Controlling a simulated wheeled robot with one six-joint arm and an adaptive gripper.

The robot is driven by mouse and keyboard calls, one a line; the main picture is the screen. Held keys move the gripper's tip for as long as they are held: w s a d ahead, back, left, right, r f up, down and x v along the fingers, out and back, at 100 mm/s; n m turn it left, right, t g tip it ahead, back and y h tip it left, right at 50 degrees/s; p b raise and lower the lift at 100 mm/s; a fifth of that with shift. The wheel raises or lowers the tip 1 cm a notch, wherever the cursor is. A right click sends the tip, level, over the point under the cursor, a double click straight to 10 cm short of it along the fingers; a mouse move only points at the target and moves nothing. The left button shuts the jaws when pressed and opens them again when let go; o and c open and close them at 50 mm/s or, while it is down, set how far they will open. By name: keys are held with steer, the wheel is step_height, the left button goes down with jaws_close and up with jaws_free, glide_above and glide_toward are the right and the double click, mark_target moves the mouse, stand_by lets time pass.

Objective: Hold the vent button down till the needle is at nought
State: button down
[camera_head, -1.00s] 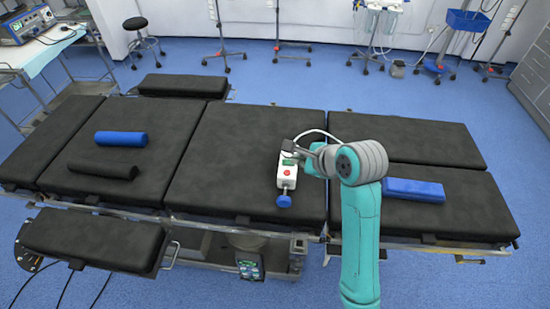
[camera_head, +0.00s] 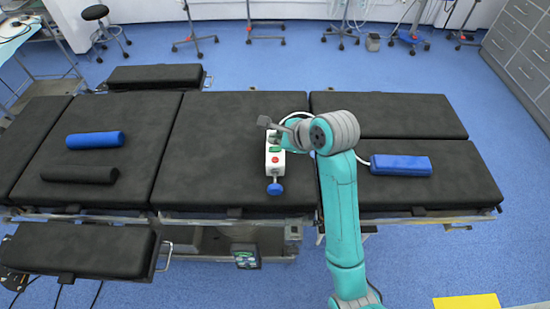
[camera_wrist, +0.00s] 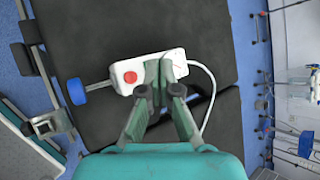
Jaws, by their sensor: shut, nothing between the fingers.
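No gauge needle can be made out.
A white hose (camera_wrist: 212,100) curves from the box. A blue pad (camera_head: 400,165) lies on the right cushion, beside a white hose. A blue roll (camera_head: 95,140) and black roll (camera_head: 79,175) lie at left. The table top left of the box is clear.

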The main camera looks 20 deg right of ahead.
mark_target(276, 161)
steer(key=shift+f, duration=3.1)
steer(key=shift+f, duration=0.15)
steer(key=shift+f, duration=0.3)
steer(key=shift+f, duration=0.35)
steer(key=shift+r, duration=0.15)
stand_by(2.5)
steer(key=shift+r, duration=0.65)
steer(key=shift+r, duration=0.1)
steer(key=shift+r, duration=2.45)
